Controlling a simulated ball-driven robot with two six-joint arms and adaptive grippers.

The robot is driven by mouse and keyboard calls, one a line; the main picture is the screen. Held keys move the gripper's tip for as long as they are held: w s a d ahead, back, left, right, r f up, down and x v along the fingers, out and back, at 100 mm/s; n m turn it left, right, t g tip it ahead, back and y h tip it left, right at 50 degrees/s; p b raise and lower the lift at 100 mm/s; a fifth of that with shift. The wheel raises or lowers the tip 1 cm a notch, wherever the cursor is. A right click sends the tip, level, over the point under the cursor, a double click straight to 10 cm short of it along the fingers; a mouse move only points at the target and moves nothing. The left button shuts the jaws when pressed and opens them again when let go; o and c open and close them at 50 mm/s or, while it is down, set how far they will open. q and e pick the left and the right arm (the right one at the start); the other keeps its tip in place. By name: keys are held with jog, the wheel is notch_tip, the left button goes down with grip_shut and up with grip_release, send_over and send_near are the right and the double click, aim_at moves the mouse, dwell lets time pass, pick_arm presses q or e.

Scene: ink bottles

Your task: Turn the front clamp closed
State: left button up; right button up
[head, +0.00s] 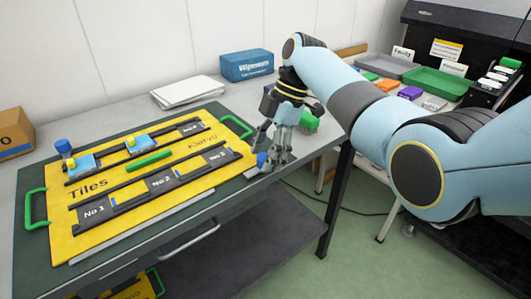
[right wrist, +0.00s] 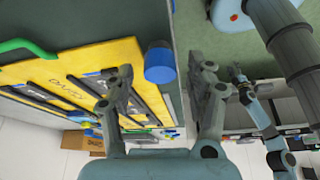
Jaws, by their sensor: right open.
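The yellow board (head: 105,218) lies on a dark green mat on the table, with black strips labelled No 1, No 2 and No 3. A blue knob (head: 262,159), which looks like the front clamp, is at its right end by the table edge. It shows as a blue cylinder with a dark top in the right wrist view (right wrist: 160,64). Contact is unclear. My other arm (right wrist: 265,120) shows small in the wrist view; its jaws are unclear.
White sheets (head: 188,91) and a blue box (head: 247,65) lie behind. A green object (head: 309,121) is right of the gripper.

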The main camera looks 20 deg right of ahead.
jog(key=shift+f, duration=0.1)
grip_shut()
dwell(0.3)
jog(key=shift+s+m+p, duration=0.1)
jog(key=shift+m+p, duration=0.3)
jog(key=shift+p, duration=0.4)
jog(key=m+t+p, duration=0.1)
jog(key=m+p, duration=0.2)
jog(key=m+t+p, duration=0.1)
jog(key=m+p, duration=0.2)
jog(key=p, duration=0.1)
jog(key=m+t+p, duration=0.1)
jog(key=m+p, duration=0.2)
jog(key=p, duration=0.1)
jog(key=shift+s+a+r+t+h, duration=0.1)
jog(key=shift+r+t+h, duration=0.15)
jog(key=shift+t+h, duration=0.15)
jog(key=m+t+h+p, duration=0.1)
jog(key=m+p, duration=0.2)
jog(key=m, duration=0.1)
jog(key=shift+m, duration=0.3)
jog(key=shift+a+f+m+h+p, duration=0.15)
jog(key=shift+m+h+p, duration=0.6)
jog(key=shift+m, duration=0.95)
jog(key=shift+t, duration=0.3)
